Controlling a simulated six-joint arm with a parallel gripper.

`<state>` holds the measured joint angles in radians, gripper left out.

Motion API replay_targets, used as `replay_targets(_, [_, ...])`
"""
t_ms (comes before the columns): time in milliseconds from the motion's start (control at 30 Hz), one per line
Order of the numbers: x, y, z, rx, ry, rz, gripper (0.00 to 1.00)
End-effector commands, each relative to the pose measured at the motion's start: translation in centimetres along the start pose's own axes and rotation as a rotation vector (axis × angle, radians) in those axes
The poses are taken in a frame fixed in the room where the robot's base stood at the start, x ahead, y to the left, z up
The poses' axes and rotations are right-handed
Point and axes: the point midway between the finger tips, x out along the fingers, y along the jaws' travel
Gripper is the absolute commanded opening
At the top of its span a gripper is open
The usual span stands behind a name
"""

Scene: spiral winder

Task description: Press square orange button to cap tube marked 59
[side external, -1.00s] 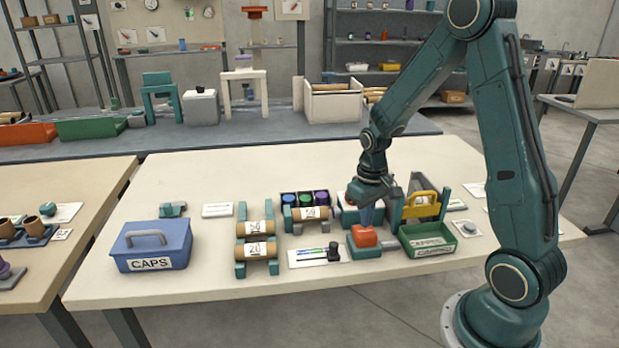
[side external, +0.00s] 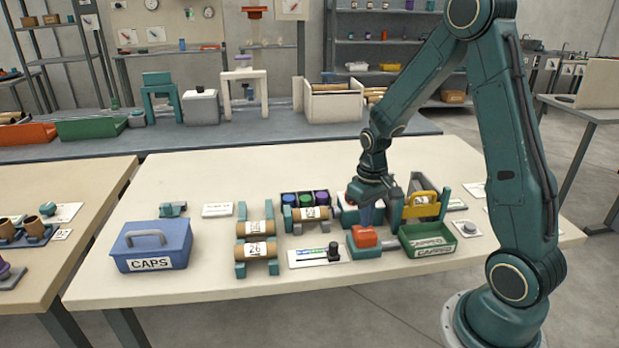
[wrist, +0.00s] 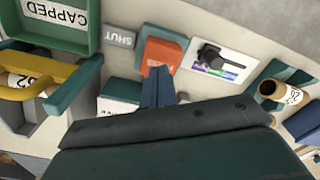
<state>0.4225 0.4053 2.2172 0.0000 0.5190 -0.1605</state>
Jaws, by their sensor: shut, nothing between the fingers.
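The square orange button (side external: 365,238) sits on a teal base near the front of the table; it also shows in the wrist view (wrist: 162,52). My gripper (side external: 367,222) is shut and empty, pointing down at the button. In the wrist view its fingertips (wrist: 158,72) overlap the button's near edge; I cannot tell whether they touch or press it.
A green CAPPED tray (side external: 427,240) stands right of the button, with the yellow clamp (side external: 424,198) behind it. A slider card with a black knob (side external: 333,252) lies left of the button. A blue CAPS box (side external: 150,245) stands far left. A SHUT plate (wrist: 119,38) is beside the button.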

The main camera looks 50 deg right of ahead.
Motion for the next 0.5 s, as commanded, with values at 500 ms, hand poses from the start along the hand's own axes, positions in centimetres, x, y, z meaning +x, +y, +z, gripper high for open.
replay_targets(500, [0.99, 0.00, 0.00, 0.000, -0.001, 0.000, 0.00])
